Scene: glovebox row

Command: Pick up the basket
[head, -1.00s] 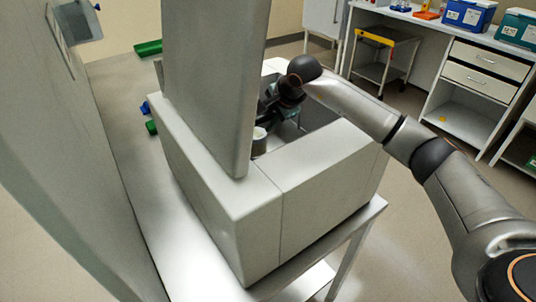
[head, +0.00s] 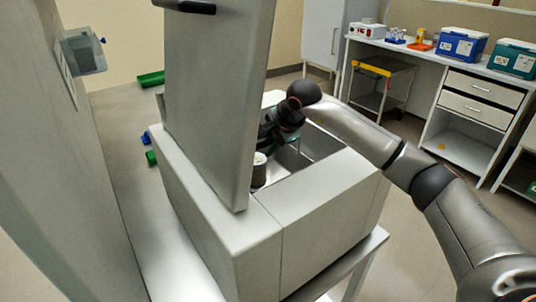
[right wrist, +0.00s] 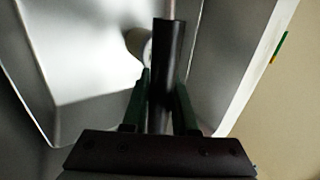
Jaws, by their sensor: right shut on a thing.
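My right gripper (head: 294,138) reaches down into the open steel basin (head: 325,145) of a grey box-shaped machine. In the right wrist view its two dark green fingers (right wrist: 162,90) are shut on a black upright bar (right wrist: 168,50), which looks like the basket's handle. A thin pale rod continues beyond the bar. The basket's body cannot be made out; the machine's wall and my gripper hide much of the basin. My left gripper is not in view.
A raised lid panel (head: 208,100) stands close left of my right gripper. A pale cylinder (head: 259,170) stands in the basin beside it; the basin walls are near. A side counter (head: 440,58) holds blue and teal boxes. A yellow-topped cart (head: 372,68) stands behind.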

